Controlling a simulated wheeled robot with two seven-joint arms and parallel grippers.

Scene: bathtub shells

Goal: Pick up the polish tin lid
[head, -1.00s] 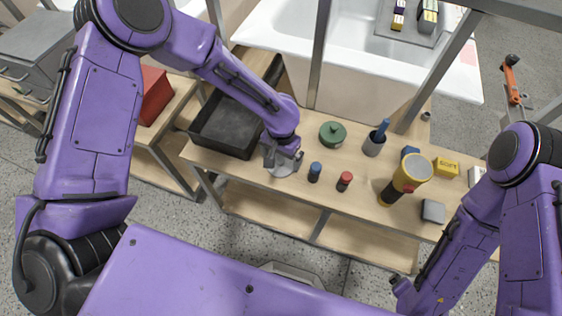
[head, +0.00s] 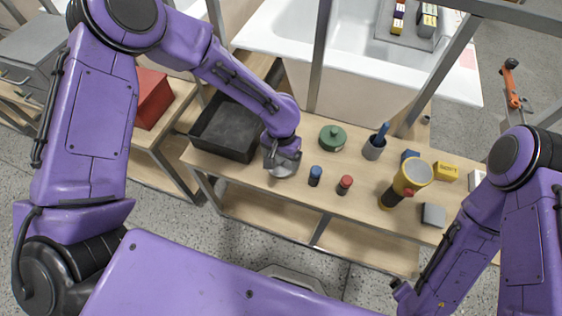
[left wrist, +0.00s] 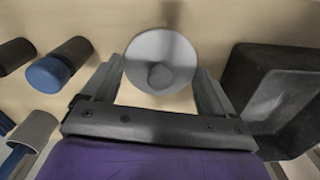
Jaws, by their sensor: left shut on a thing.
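The polish tin lid looks like the pale grey round disc with a small central knob (left wrist: 160,72) in the left wrist view. In the head view its edge (head: 284,172) shows under my left gripper (head: 283,159), at the wooden bench's left part. The two fingers of my left gripper (left wrist: 160,82) lie on opposite sides of the disc and are shut on it. I cannot tell whether it is lifted clear of the bench. My right arm is at the lower right; its gripper is not in view.
A black tray (head: 226,128) stands close left of the lid. A blue-topped cylinder (head: 315,175), a red-topped cylinder (head: 345,184) and a green round lidded pot (head: 332,138) are to the right. A cup (head: 374,148) and yellow torch-like thing (head: 405,180) stand farther right.

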